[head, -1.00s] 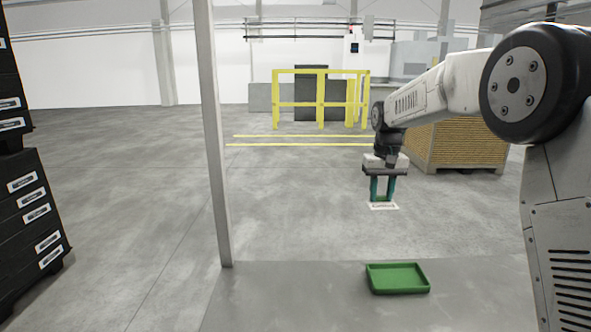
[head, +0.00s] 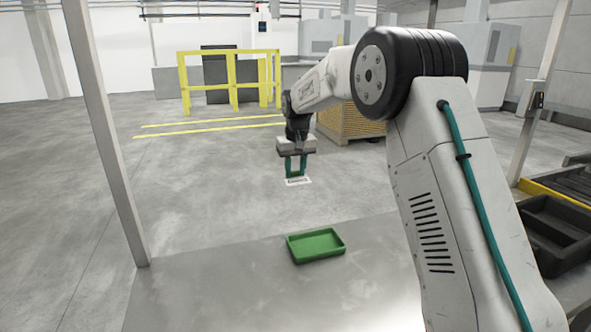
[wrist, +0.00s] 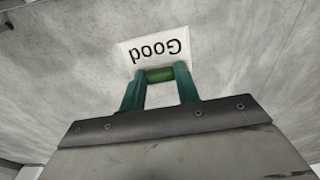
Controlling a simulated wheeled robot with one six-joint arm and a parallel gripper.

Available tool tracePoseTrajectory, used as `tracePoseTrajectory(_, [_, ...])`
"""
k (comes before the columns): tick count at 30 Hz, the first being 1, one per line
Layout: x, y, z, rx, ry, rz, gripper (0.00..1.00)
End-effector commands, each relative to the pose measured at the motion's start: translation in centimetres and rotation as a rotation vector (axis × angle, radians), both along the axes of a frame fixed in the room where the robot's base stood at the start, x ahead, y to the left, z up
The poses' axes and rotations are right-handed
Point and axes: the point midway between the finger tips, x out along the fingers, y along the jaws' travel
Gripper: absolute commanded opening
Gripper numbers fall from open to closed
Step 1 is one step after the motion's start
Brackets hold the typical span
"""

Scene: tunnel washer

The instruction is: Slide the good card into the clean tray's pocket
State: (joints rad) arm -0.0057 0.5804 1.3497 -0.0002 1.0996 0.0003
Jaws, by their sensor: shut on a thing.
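My gripper (head: 295,174) is shut on a white card that reads "Good" (wrist: 153,46) in the wrist view. The card (head: 298,182) is also seen in the head view, small, at the lower end of the teal fingers. A green piece shows between the fingertips at the card's edge. A green tray (head: 316,246) lies on the grey surface, below and slightly right of my gripper in the picture. The card is held up, apart from the tray. The tray looks empty; I cannot make out a pocket on it.
A grey post (head: 104,140) stands at the left edge of the grey surface (head: 220,290). A black tray (head: 553,232) sits at the right. A yellow-slatted crate (head: 350,122) and a yellow railing (head: 229,82) stand farther back. The surface around the green tray is clear.

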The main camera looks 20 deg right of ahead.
Motion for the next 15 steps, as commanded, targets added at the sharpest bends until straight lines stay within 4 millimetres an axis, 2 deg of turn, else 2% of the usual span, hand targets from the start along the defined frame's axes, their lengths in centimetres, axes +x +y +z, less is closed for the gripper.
tracePoseTrajectory(9, [0.8,0.7,-2.4,0.002,-0.250,0.009,0.10])
tracePoseTrajectory(15, [0.7,1.1,-3.2,0.005,-0.447,0.013,0.10])
